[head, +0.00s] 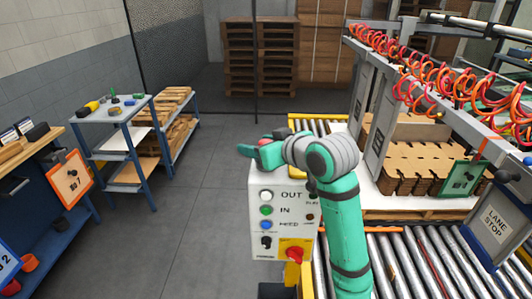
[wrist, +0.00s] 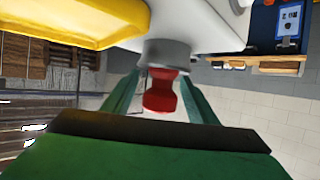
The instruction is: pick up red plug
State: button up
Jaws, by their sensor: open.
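The red plug (wrist: 160,93) is in the middle of the wrist view, waisted in shape, against a grey collar (wrist: 167,54) on a white surface. In the head view only a small bit of red (head: 265,142) shows beside my gripper. My gripper (head: 259,151) is over the top left corner of the white control box (head: 262,225). Its two green fingers (wrist: 160,97) are open, one on each side of the plug in the wrist view. I cannot tell whether either finger touches it.
The control box has several buttons and a red knob (head: 294,252) on a yellow plate. Roller conveyors (head: 440,260) and stacked cardboard (head: 415,150) are at the right. A blue-framed cart (head: 118,118) and a workbench stand at the left. The grey floor (head: 190,210) between is clear.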

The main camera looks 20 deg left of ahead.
jog(key=shift+c, duration=0.7)
jog(key=c, duration=1)
jog(key=shift+r, duration=0.1)
jog(key=shift+c, duration=0.2)
